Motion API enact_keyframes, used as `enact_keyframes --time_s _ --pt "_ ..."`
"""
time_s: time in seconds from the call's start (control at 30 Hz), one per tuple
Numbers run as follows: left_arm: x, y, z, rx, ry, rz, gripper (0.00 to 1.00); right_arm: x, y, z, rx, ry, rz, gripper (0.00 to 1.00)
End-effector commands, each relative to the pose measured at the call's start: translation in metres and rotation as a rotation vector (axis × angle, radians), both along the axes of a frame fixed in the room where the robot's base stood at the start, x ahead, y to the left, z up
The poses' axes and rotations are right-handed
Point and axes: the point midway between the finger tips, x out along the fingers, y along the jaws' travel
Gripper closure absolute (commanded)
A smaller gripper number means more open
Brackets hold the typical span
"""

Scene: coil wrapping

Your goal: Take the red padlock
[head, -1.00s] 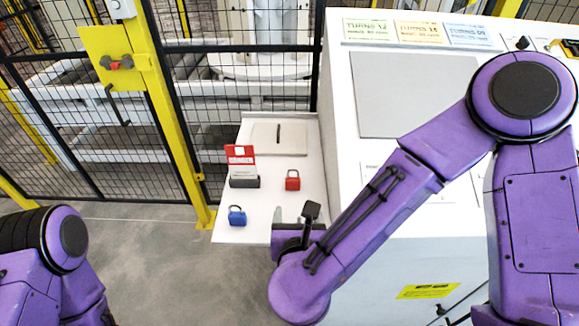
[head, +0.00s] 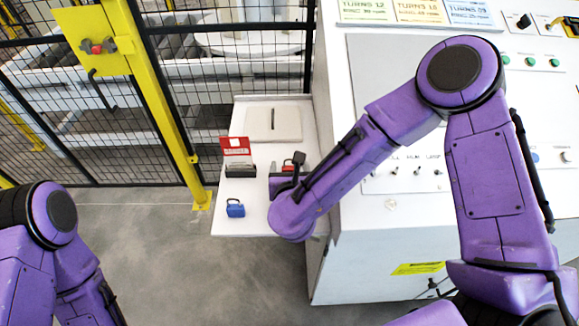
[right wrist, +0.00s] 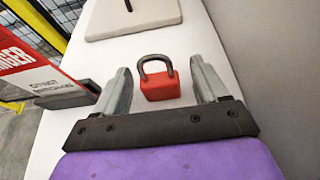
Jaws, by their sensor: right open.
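The red padlock (right wrist: 160,84) stands on the white shelf with its dark shackle up, between and slightly beyond the open fingers of my right gripper (right wrist: 162,88) in the right wrist view. The fingers do not visibly touch it. In the head view, only the top of the red padlock (head: 289,164) shows behind my right gripper (head: 279,180). My left arm is at the lower left of the head view, and its gripper is out of the picture.
A blue padlock (head: 235,208) stands near the front of the white shelf (head: 256,220). A red and white danger sign (head: 237,152) stands behind it. A pale plate (head: 273,124) lies at the back. The white cabinet (head: 325,262) borders the shelf at right.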

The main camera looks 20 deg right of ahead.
Motion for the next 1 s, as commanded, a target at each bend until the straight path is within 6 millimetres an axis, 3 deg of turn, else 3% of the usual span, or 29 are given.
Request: enact_keyframes --time_s 0.13,0.3,0.33,0.63,1.0 --pt "0.000 0.000 -0.001 0.000 0.000 0.000 0.61 0.000 0.001 -0.001 0.000 0.000 0.001 0.28" --pt "0.000 0.000 -0.001 0.000 0.000 0.000 0.61 0.000 0.001 0.000 0.001 0.000 0.002 0.83" --pt "0.000 0.000 -0.001 0.000 0.000 0.000 0.61 0.000 0.001 0.000 0.001 0.000 0.002 0.89" --pt "0.000 0.000 -0.002 0.000 0.000 0.000 0.61 0.000 0.001 0.006 0.002 -0.003 0.001 0.89" --pt "0.000 0.000 -0.014 0.000 0.000 0.000 0.61 0.000 0.001 0.086 0.005 -0.005 0.000 0.89"
